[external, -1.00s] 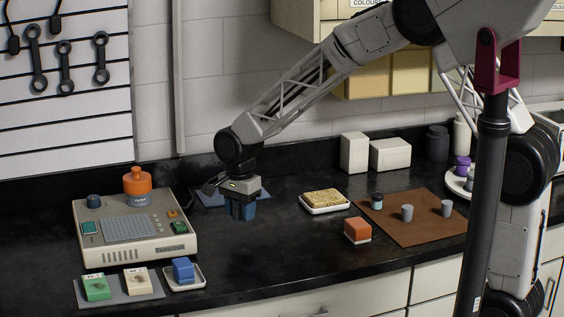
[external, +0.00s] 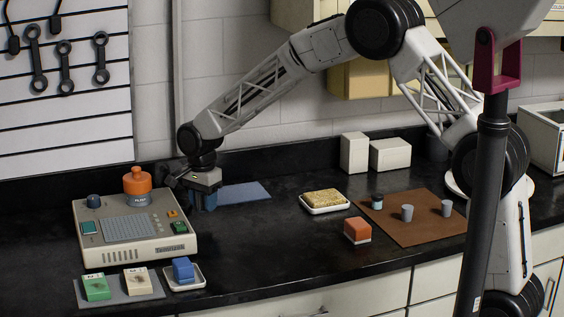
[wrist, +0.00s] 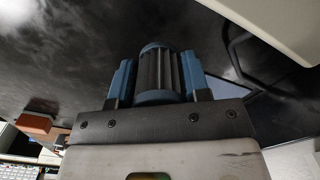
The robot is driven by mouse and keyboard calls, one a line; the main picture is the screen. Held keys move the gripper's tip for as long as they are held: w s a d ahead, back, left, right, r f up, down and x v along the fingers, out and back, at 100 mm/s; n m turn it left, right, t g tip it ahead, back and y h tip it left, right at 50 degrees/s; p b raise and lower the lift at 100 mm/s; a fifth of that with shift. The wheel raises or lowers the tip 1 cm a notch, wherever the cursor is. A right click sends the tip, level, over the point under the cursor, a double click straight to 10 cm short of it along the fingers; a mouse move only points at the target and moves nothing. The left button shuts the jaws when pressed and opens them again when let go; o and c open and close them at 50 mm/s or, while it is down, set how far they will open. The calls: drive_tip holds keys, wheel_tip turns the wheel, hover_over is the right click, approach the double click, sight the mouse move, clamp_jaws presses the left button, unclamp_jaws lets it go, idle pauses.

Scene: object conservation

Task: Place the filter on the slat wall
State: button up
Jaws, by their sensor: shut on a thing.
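The slat wall (external: 65,125) is the white panel with dark horizontal slots at the upper left in the external view. My gripper (external: 204,200) is low over the counter, right of the beige machine and in front of the left end of the blue mat. It also shows in the wrist view (wrist: 160,72). Its blue fingers are shut on a dark ribbed cylinder (wrist: 158,78) with a blue-grey rim, which looks like the filter. The cylinder can hardly be told from the fingers in the external view. The gripper is right of and below the slat wall, apart from it.
Several wrenches (external: 64,66) hang on the slat wall. The beige machine (external: 135,222) with an orange-topped bottle (external: 138,183) stands below it. The blue mat (external: 240,192) is bare where it shows. A sponge tray (external: 325,202) and brown mat (external: 400,225) lie right. The middle counter is clear.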

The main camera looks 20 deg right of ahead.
sight(201, 221)
drive_tip(key=shift+w+a, duration=0.4)
drive_tip(key=shift+w, duration=0.3)
drive_tip(key=shift+f, duration=0.1)
drive_tip(key=shift+f, duration=1.75)
drive_tip(key=shift+f, duration=0.15)
drive_tip(key=o, duration=0.9)
drive_tip(key=shift+r, duration=0.2)
wheel_tip(201, 221, up, 12)
